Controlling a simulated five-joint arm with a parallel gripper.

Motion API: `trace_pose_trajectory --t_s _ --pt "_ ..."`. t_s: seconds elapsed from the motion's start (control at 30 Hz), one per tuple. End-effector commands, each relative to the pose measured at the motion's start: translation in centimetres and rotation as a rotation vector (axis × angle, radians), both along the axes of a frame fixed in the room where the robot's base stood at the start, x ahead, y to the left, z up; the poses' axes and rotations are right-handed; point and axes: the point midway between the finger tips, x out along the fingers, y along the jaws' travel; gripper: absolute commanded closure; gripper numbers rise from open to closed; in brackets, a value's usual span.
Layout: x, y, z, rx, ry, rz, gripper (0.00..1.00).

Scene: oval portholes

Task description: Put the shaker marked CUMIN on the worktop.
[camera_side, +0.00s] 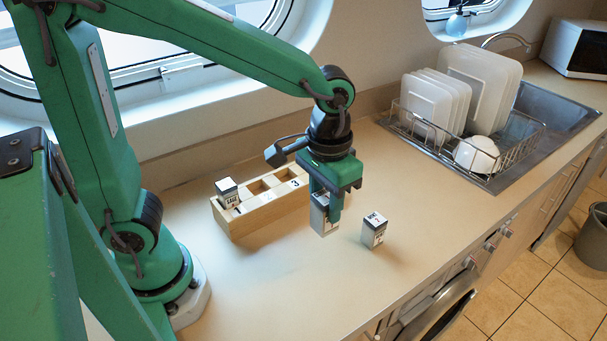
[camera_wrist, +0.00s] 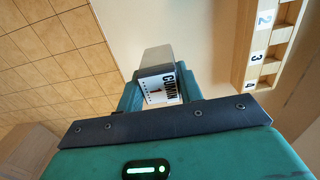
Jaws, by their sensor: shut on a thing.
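The shaker marked CUMIN (camera_wrist: 160,88) is between my fingers in the wrist view, its white top label readable and its grey body beyond. In the side view the held shaker (camera_side: 322,219) is upright under my gripper (camera_side: 328,208), partly covered by a finger. My gripper is shut on it, in front of the rack and over the worktop (camera_side: 290,285). Its base is close to the worktop surface; I cannot tell whether it touches. My gripper also shows in the wrist view (camera_wrist: 159,92).
A wooden rack (camera_side: 240,221) with numbered compartments stands behind; one shaker (camera_side: 227,191) is in its left end compartment. Another shaker (camera_side: 374,230) stands on the worktop just right of my gripper. A dish rack (camera_side: 470,160) sits at the sink. The front worktop is clear.

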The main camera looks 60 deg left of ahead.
Motion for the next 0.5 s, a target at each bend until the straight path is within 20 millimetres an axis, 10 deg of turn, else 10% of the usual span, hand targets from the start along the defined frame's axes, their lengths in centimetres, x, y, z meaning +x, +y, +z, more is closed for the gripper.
trace_pose_trajectory --t_s 0.5 --pt "-11.0 -3.9 -1.9 -0.001 -0.001 -0.026 0.88"
